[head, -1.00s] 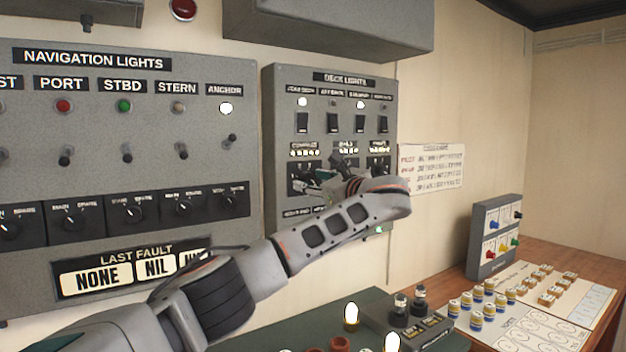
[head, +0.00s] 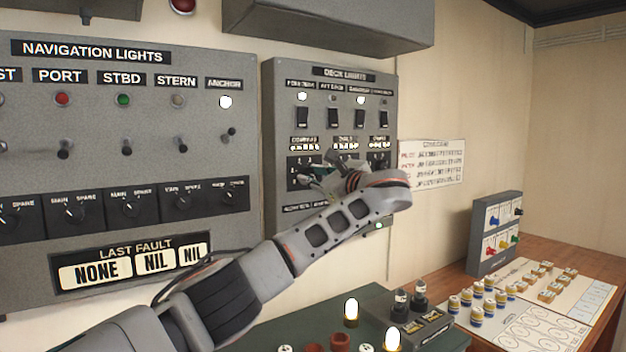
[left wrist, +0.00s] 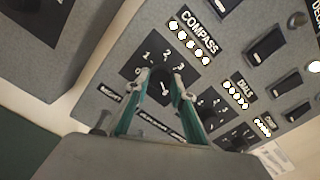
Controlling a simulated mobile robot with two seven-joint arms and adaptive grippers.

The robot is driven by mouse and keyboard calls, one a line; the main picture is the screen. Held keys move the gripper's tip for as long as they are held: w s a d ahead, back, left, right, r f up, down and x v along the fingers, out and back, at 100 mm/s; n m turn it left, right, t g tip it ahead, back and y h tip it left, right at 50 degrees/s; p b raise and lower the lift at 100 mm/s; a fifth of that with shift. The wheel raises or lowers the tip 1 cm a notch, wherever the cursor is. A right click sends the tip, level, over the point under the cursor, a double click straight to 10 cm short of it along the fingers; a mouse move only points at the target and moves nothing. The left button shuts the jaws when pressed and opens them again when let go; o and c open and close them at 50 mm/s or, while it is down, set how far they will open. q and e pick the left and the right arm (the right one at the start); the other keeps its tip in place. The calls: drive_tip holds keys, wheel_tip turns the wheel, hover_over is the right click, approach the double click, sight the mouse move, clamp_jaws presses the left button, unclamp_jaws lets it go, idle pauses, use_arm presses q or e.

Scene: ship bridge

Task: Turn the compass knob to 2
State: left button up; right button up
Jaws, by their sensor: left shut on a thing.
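The compass knob (left wrist: 160,86) is a dark knob on a black dial plate under the COMPASS label (left wrist: 199,25) in the left wrist view. Numbers run around its upper side, with 2 near the top. My left gripper (left wrist: 161,78) is shut on the knob, one green finger on each side. A small white mark shows between the fingers, but I cannot tell which number it points to. In the head view my left gripper (head: 314,181) is at the lower left of the deck lights panel (head: 268,140) and hides most of the knob. My right gripper is not in view.
Several lit lamps (left wrist: 190,42) sit under the COMPASS label. Two similar knobs (left wrist: 210,112) stand close to the right. Rocker switches (head: 302,118) are above, and the navigation lights panel (head: 120,190) is on the left. A desk with small pieces (head: 485,295) lies at lower right.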

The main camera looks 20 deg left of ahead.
use_arm(q)
drive_tip(key=n+b, duration=0.1)
drive_tip(key=n, duration=0.4)
drive_tip(key=shift+f+n, duration=0.1)
drive_tip(key=shift+n, duration=0.2)
drive_tip(key=n, duration=0.3)
drive_tip(key=shift+n, duration=0.3)
drive_tip(key=n, duration=0.3)
drive_tip(key=shift+w+n, duration=0.1)
drive_tip(key=shift+n, duration=0.2)
drive_tip(key=n, duration=0.3)
drive_tip(key=shift+n, duration=0.3)
drive_tip(key=n, duration=0.3)
drive_tip(key=shift+n, duration=0.3)
drive_tip(key=n, duration=0.3)
drive_tip(key=shift+n+p, duration=0.3)
drive_tip(key=shift+p, duration=0.1)
drive_tip(key=shift+n, duration=2)
